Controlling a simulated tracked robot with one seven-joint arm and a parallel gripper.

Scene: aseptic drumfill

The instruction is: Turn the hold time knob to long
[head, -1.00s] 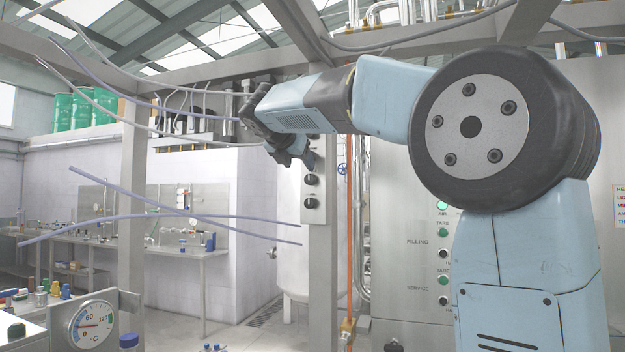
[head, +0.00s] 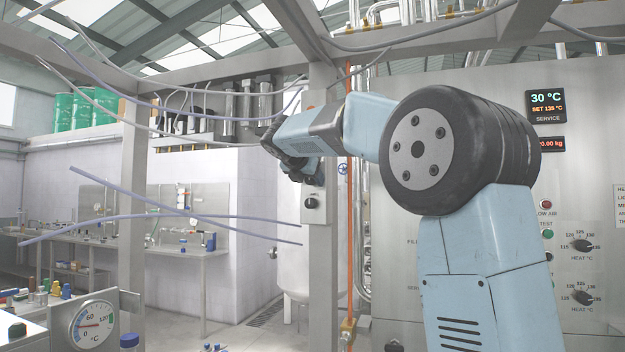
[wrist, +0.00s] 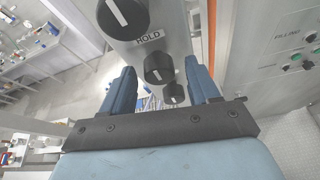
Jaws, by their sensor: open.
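A narrow grey control panel (head: 315,232) on the post carries several black knobs with white pointer lines. In the wrist view a large knob (wrist: 123,15) is at the top, and a label reading HOLD (wrist: 150,38) sits between it and a second knob (wrist: 158,69). A third knob (wrist: 174,93) is below. My gripper (wrist: 160,66) is open, with its two blue fingers on either side of the second knob in the picture; I cannot tell whether they touch it. In the head view my gripper (head: 303,170) hides the upper panel, and one lower knob (head: 311,202) shows.
An orange vertical pipe (head: 349,245) runs just right of the post. A large steel cabinet (head: 470,110) with displays, buttons and heat knobs stands at the right. Loose cables (head: 190,216) hang at the left. A temperature gauge (head: 94,325) is at the lower left.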

